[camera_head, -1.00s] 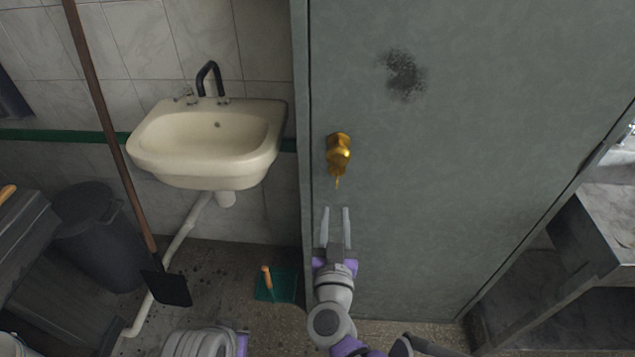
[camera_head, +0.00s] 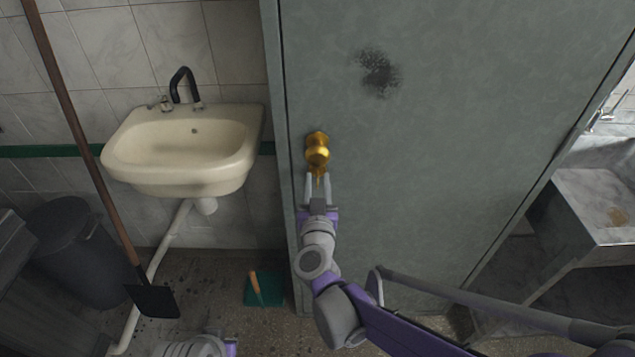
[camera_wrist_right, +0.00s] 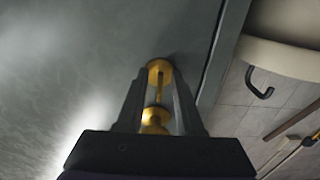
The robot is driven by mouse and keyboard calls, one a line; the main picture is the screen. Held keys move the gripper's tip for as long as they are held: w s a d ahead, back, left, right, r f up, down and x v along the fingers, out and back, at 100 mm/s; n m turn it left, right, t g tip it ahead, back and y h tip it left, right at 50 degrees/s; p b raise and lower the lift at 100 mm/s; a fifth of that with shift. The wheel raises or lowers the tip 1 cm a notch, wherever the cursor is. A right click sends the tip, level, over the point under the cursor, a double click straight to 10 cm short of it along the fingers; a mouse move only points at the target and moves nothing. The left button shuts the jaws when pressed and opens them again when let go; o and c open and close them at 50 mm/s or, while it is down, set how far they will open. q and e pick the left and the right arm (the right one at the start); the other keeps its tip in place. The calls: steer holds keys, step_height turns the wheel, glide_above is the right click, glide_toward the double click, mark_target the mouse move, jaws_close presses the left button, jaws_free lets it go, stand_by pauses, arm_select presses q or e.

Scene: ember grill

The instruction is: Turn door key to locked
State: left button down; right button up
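The gray-green door (camera_head: 440,130) fills the middle of the head view. A gold knob (camera_head: 317,148) sits near its left edge, with a small gold key (camera_head: 319,177) just below it. My right gripper (camera_head: 318,177) comes up from below and is open, its two fingers apart with the key between them. In the right wrist view, gold parts (camera_wrist_right: 158,72) also show between the spread fingers (camera_wrist_right: 158,95). I cannot tell whether a finger touches the key. The key's exact angle is too small to read. My left gripper is out of view.
A cream sink (camera_head: 185,150) hangs on the tiled wall left of the door. A metal counter (camera_head: 600,205) is at the right.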

jaws_close()
steer(key=shift+m, duration=0.3)
stand_by(0.3)
steer(key=m, duration=0.3)
steer(key=shift+a, duration=0.1)
steer(key=m, duration=0.9)
steer(key=shift+a+r+m, duration=0.1)
steer(key=shift+r+m, duration=0.05)
steer(key=shift+m, duration=0.15)
steer(key=m, duration=0.4)
steer(key=shift+m, duration=0.3)
